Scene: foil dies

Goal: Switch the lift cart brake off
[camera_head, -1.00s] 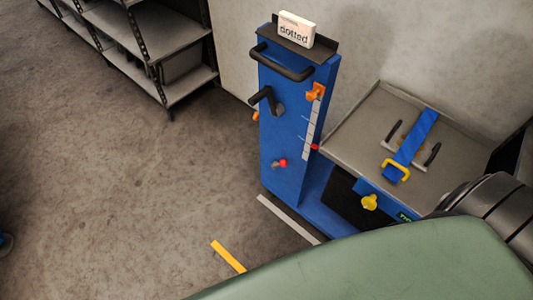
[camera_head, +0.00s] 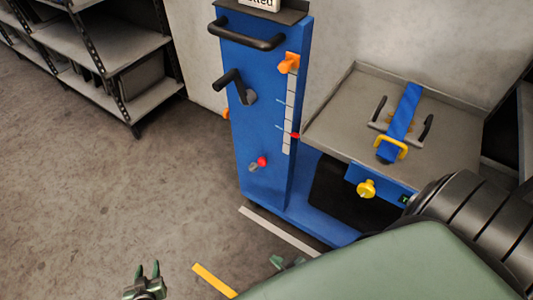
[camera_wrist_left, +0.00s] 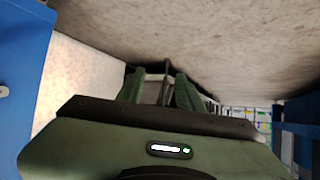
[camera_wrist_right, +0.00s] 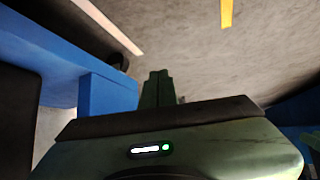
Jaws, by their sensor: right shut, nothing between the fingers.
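The blue lift cart (camera_head: 265,120) stands against the wall, with a black push bar (camera_head: 245,36) and a black crank (camera_head: 231,84) on its column. Low on the column is a small grey lever with a red end (camera_head: 262,162); no label tells whether it is the brake. My left gripper (camera_head: 147,270) is open and empty at the bottom of the head view, left of and apart from the cart; its parted fingers show in the left wrist view (camera_wrist_left: 158,88). My right gripper (camera_head: 287,262) is shut and empty near the cart's base, mostly hidden by my arm; its closed fingers show in the right wrist view (camera_wrist_right: 157,88).
The cart's grey tray (camera_head: 335,125) carries a die with dark handles and a blue strap (camera_head: 404,112). A yellow knob (camera_head: 366,189) is below it. Grey shelves (camera_head: 115,45) stand at the left. A yellow floor strip (camera_head: 214,280) lies in front; the left floor is bare.

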